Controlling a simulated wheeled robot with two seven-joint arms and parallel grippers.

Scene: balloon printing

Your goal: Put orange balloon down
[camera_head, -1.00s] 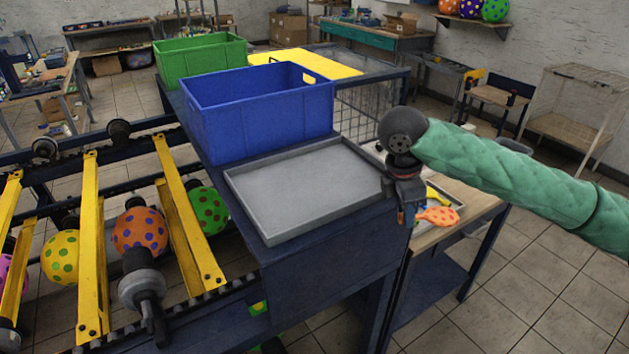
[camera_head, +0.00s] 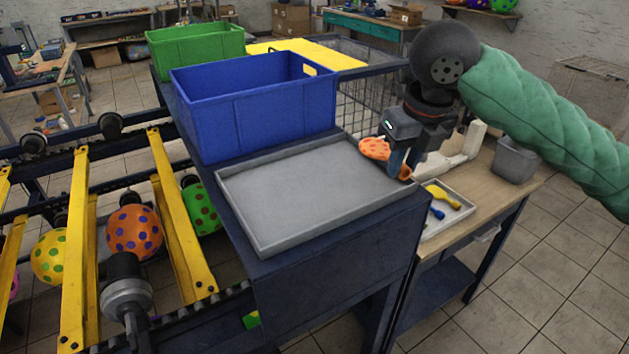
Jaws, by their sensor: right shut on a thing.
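A deflated orange balloon with red spots (camera_head: 374,149) is held in my right gripper (camera_head: 402,168). The gripper is shut on it, pointing down, by the right edge of the grey tray (camera_head: 262,237). The balloon shows partly over the tray's far right corner; I cannot tell whether it touches the tray. The grey tray is empty. My left gripper is not in view.
A blue crate (camera_head: 245,115) stands behind the tray, with a green crate (camera_head: 192,50) beyond. A small tray (camera_head: 459,205) with yellow and blue balloons is on the wooden table (camera_head: 506,187). Round spotted balloons, including an orange one (camera_head: 134,231), sit among yellow bars on the left.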

